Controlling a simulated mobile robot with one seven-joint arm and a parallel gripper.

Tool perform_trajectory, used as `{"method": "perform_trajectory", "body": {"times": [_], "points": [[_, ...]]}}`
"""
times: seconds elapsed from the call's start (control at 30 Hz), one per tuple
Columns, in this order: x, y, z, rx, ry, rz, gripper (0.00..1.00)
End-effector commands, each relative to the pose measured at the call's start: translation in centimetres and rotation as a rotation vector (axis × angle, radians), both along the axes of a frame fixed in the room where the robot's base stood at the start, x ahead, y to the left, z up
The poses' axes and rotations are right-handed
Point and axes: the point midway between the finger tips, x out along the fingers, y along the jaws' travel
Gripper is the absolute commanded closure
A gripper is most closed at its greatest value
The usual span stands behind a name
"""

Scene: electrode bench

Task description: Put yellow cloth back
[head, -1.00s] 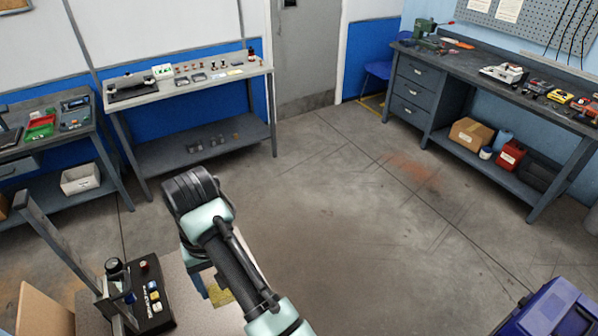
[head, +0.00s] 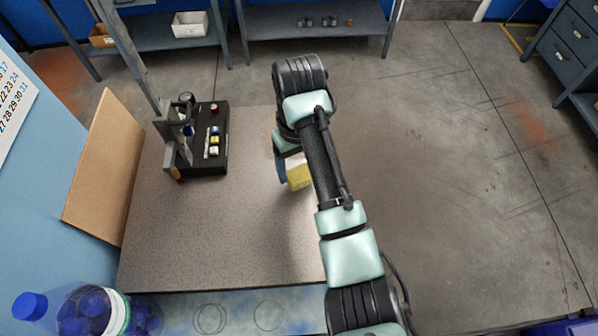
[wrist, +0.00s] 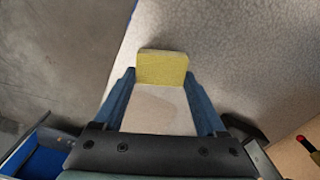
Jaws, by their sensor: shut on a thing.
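The yellow cloth (wrist: 162,68) is a small folded yellow block between the tips of my gripper (wrist: 160,80) in the wrist view. My gripper is shut on it. In the head view the yellow cloth (head: 299,177) shows just left of my arm, near the right edge of the speckled bench top (head: 230,240). My arm hides most of my gripper there; a blue finger (head: 282,172) shows beside the cloth. I cannot tell how high the cloth is above the bench top.
A black electrode rack (head: 205,160) with small caps and an upright post stands at the bench's back left. A cardboard panel (head: 105,170) leans at the left. A blue-capped bottle (head: 85,312) stands at the front left. The middle of the bench top is clear.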

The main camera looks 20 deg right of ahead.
Motion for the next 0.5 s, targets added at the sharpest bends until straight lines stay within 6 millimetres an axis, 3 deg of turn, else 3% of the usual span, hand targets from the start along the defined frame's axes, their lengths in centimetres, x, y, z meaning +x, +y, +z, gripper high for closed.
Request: {"method": "perform_trajectory", "body": {"times": [0.17,0.5], "points": [[0.0,0.0,-1.9,0.0,0.001,-0.001,0.78],[0.0,0.0,-2.3,0.0,0.0,0.0,0.78]]}}
